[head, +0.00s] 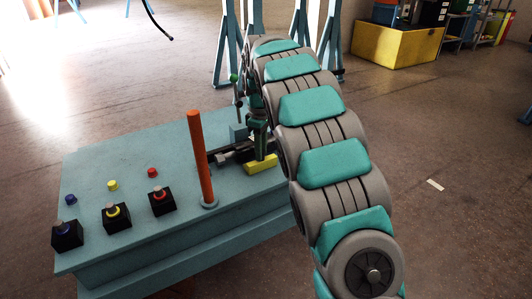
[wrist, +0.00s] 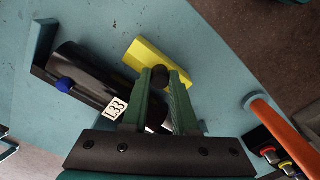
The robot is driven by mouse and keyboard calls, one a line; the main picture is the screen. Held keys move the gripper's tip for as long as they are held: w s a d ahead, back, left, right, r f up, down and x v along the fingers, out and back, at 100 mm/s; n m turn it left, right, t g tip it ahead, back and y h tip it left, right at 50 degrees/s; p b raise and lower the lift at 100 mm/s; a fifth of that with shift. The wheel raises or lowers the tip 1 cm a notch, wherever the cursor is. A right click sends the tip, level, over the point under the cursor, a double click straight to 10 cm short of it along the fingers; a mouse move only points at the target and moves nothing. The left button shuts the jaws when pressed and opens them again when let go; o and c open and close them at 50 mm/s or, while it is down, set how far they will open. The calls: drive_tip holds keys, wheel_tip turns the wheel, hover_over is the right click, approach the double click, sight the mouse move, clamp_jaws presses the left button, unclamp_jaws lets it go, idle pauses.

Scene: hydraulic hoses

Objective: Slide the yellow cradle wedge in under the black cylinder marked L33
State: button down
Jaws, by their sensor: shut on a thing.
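The black cylinder marked L33 (wrist: 90,75) lies on the blue bench, with its white label and a blue knob showing in the wrist view. It also shows in the head view (head: 237,153), partly hidden by the orange post and my gripper. The yellow cradle wedge (wrist: 148,56) lies beside the cylinder, with a strip of bench between them. It also shows in the head view (head: 263,165). My gripper (wrist: 160,77) is shut on the wedge's dark round knob, between its green fingertips. In the head view my gripper (head: 257,148) stands over the wedge.
An upright orange post (head: 200,160) stands on the bench close to the cylinder. Black blocks with coloured rings (head: 117,217) and small coloured caps (head: 112,185) are at the bench's left. My arm fills the head view's middle.

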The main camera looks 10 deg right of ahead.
drive_tip(key=shift+w+a+r, duration=0.1)
drive_tip(key=shift+w+a, duration=0.1)
drive_tip(key=shift+w, duration=0.5)
drive_tip(key=c, duration=0.7)
unclamp_jaws()
wheel_tip(320, 180, up, 8)
drive_tip(key=shift+f, duration=0.15)
